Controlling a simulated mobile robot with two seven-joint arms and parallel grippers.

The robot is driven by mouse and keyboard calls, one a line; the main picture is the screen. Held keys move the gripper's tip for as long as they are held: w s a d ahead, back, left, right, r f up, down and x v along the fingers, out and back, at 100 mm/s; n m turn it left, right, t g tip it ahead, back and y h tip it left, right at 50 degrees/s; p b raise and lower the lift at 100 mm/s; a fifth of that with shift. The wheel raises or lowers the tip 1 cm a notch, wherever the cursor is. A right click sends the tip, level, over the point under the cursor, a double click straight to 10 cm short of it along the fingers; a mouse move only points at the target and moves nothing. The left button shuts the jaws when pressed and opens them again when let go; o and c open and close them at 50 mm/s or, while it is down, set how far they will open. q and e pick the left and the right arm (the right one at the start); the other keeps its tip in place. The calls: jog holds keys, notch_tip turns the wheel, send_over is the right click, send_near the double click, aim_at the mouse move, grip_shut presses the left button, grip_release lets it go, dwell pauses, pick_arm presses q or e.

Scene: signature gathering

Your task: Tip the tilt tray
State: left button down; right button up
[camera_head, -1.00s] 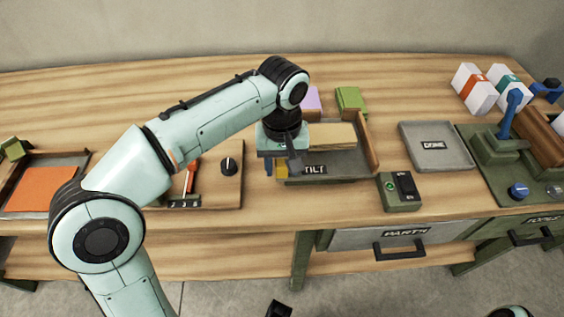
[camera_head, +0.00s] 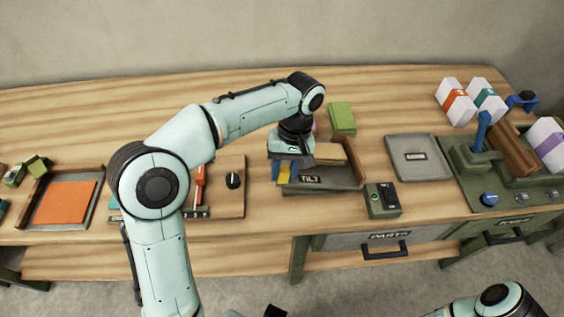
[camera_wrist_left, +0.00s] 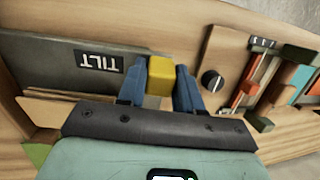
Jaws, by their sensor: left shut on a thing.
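The dark grey tilt tray (camera_head: 345,182), labelled TILT, stands near the middle of the workbench's front edge and also shows in the left wrist view (camera_wrist_left: 45,60). A light wooden block (camera_head: 331,153) is in it. My left gripper (camera_head: 284,172) is at the tray's left end, shut on its yellow handle (camera_wrist_left: 160,78), with a blue finger on each side in the left wrist view. The gripper hides part of the tray's left end. The tray's exact slope is hard to judge. A small black part at the bottom edge may belong to my right gripper; its jaws do not show clearly.
A grey DONE tray (camera_head: 418,158) lies to the right. A switch box (camera_head: 382,200) stands close to the tray's front right. A green block (camera_head: 342,118) lies behind it. A wooden panel with a black knob (camera_head: 233,181) is at left. A PARTS drawer (camera_head: 350,241) is below.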

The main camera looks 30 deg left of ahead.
pick_arm(q)
jog(key=shift+w+r, duration=0.15)
jog(key=shift+r, duration=0.1)
pick_arm(e)
jog(key=shift+w+r, duration=0.3)
jog(key=shift+r, duration=0.3)
pick_arm(q)
jog(key=c, duration=0.8)
grip_release()
jog(key=shift+c, duration=0.2)
jog(key=p+v, duration=0.4)
jog(key=v, duration=0.9)
jog(key=shift+w+p, duration=0.2)
jog(key=shift+p, duration=0.1)
pick_arm(e)
jog(key=w+r, duration=0.4)
jog(key=r, duration=0.1)
jog(key=shift+w+r+t, duration=0.15)
jog(key=shift+r+t, duration=0.05)
jog(key=shift+t, duration=0.1)
